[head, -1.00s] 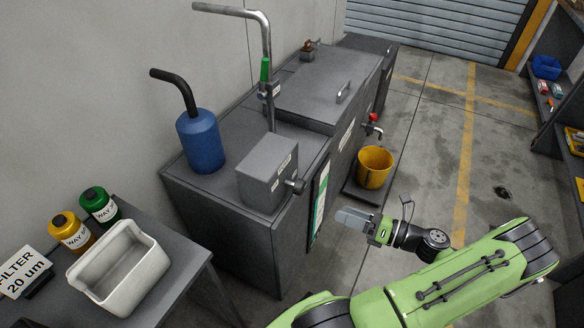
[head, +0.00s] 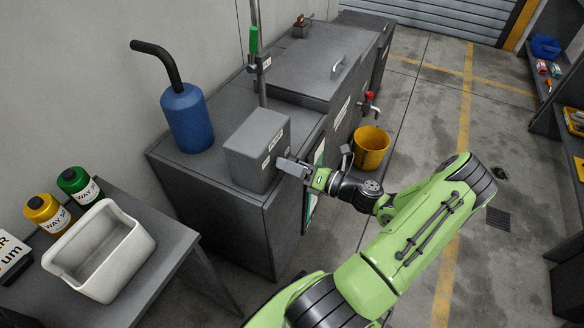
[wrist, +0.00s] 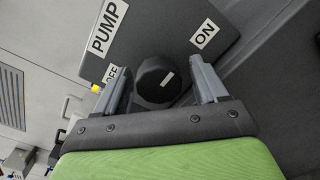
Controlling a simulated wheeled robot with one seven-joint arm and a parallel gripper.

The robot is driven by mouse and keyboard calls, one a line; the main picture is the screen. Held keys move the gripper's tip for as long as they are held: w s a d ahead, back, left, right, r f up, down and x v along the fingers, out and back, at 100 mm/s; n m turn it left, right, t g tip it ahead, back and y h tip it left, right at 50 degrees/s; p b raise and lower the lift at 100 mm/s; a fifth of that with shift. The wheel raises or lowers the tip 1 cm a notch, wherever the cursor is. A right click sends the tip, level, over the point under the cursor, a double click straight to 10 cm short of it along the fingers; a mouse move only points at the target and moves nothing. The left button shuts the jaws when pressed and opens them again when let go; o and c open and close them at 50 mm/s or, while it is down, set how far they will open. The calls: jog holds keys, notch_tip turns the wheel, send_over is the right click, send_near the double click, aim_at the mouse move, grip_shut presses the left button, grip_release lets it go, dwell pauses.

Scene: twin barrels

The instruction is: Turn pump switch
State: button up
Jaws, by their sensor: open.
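The pump box (head: 257,150) is a grey box on top of the dark cabinet in the head view. In the wrist view its face (wrist: 165,35) carries PUMP, OFF and ON labels. The pump switch (wrist: 157,80) is a round black knob with a short white mark, seen in the wrist view between my fingers. My gripper (wrist: 160,85) is open, with one finger on each side of the knob; I cannot tell whether either touches it. In the head view my gripper (head: 291,168) is at the box's right face and hides the knob.
A blue canister (head: 186,118) stands on the cabinet left of the box. A vertical pipe (head: 259,60) rises behind the box. A yellow bucket (head: 370,148) stands beyond my gripper. A white bin (head: 100,250) sits on the left table. The floor at right is mostly clear.

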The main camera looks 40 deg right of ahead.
jog(key=shift+c, duration=0.2)
jog(key=c, duration=1)
jog(key=shift+r, duration=0.1)
jog(key=n+p, duration=0.2)
jog(key=n, duration=0.1)
jog(key=shift+n+p, duration=0.35)
jog(key=shift+n, duration=0.05)
jog(key=n+p, duration=0.1)
jog(key=n, duration=0.3)
jog(key=shift+n, duration=0.3)
jog(key=n, duration=0.4)
jog(key=shift+n, duration=0.3)
jog(key=shift+n+y, duration=0.3)
jog(key=shift+n, duration=2.3)
